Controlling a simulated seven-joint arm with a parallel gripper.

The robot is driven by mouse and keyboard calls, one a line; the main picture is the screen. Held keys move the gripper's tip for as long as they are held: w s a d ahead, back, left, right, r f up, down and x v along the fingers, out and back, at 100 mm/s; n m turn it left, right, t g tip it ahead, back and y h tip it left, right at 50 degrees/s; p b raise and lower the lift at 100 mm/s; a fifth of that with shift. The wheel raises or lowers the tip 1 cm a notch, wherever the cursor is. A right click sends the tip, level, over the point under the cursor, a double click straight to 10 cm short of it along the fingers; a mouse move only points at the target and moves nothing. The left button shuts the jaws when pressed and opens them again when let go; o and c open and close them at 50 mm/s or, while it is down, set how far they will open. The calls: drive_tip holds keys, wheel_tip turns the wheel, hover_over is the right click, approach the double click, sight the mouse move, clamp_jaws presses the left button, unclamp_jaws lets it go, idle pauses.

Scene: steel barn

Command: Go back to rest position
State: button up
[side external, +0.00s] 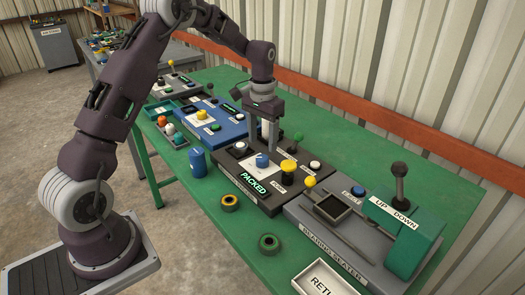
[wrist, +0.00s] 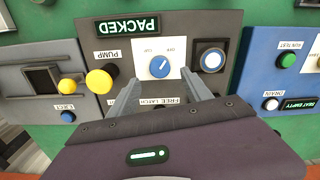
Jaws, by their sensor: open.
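My gripper (side external: 271,138) is above the dark control box (side external: 237,177) on the green table, pointing down. In the wrist view its two fingers (wrist: 163,92) are spread apart with nothing between them. Beyond the fingertips is a blue knob (wrist: 159,67) on a white dial plate. The knob also shows in the side view (side external: 262,160), close to the fingers; I cannot tell whether they touch the box. A lit sign on the box reads PACKED (wrist: 127,26). A yellow PUMP button (wrist: 100,81) and a white button (wrist: 212,60) flank the dial.
A bearing seater (side external: 330,235) with a black-knobbed lever (side external: 399,170) stands at the right. A blue box (side external: 207,117) is beyond the dark box. A blue cylinder (side external: 197,161), two rings (side external: 229,202) and a white RETURN tray (side external: 325,279) occupy the near side. A corrugated wall runs behind.

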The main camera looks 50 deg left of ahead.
drive_tip(key=shift+r, duration=0.6)
drive_tip(key=shift+d+r, duration=0.1)
drive_tip(key=shift+r, duration=0.2)
drive_tip(key=s+d+r+m+t, duration=0.1)
drive_tip(key=s+d+r+t, duration=0.1)
drive_tip(key=s+d+r, duration=0.45)
drive_tip(key=s+d+r+t, duration=0.1)
drive_tip(key=s+d+r, duration=0.3)
drive_tip(key=s+r, duration=0.45)
drive_tip(key=s+d+m+t, duration=0.1)
drive_tip(key=s+d, duration=0.3)
drive_tip(key=s, duration=1.1)
drive_tip(key=shift+s+d+t, duration=0.15)
drive_tip(key=shift+d+t, duration=0.1)
drive_tip(key=shift+t, duration=0.55)
